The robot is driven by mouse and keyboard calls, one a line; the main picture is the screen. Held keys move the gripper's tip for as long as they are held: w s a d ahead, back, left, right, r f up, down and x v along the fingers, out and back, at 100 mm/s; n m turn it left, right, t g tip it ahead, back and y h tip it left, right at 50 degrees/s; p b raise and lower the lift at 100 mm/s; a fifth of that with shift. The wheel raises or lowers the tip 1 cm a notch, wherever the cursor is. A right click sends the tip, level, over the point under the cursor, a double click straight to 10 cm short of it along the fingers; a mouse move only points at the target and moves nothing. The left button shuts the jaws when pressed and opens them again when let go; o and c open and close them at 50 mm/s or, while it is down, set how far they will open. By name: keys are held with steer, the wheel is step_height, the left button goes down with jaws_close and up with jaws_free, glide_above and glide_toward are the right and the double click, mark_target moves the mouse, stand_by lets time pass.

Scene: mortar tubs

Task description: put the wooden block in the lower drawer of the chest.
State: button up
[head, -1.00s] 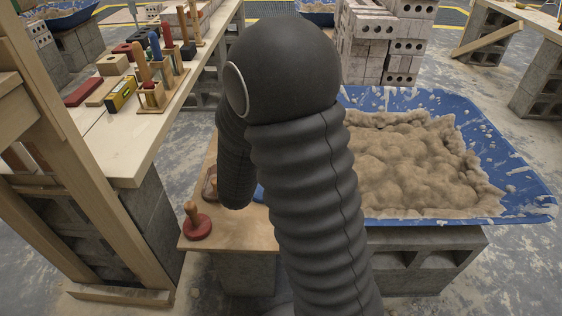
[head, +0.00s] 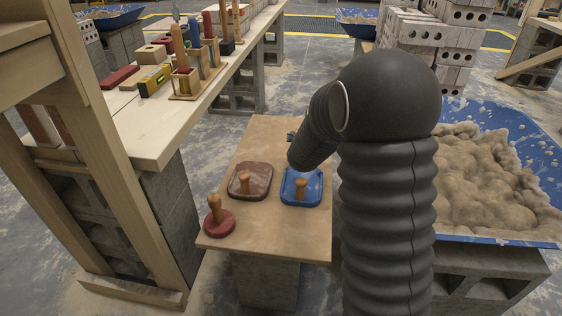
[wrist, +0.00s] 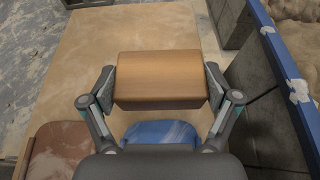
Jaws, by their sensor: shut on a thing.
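The wooden block (wrist: 160,80) is a plain light-brown box. In the wrist view it sits crosswise between the two fingers of my gripper (wrist: 161,86), which is shut on its two ends. It is held above a pale board (wrist: 80,50). No chest or drawer shows in either view.
On the low board stand a brown float (head: 262,172), a blue float (head: 313,190) and a red round float (head: 226,228). A tub of mortar (head: 490,180) is at right. A long bench (head: 130,135) with tools and a wooden frame (head: 70,110) are at left.

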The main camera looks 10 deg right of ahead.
glide_above(281, 162)
step_height(281, 162, down, 5)
steer(key=shift+s+f, duration=0.1)
steer(key=shift+f, duration=1.9)
steer(key=shift+f, duration=0.2)
steer(key=o, duration=1.1)
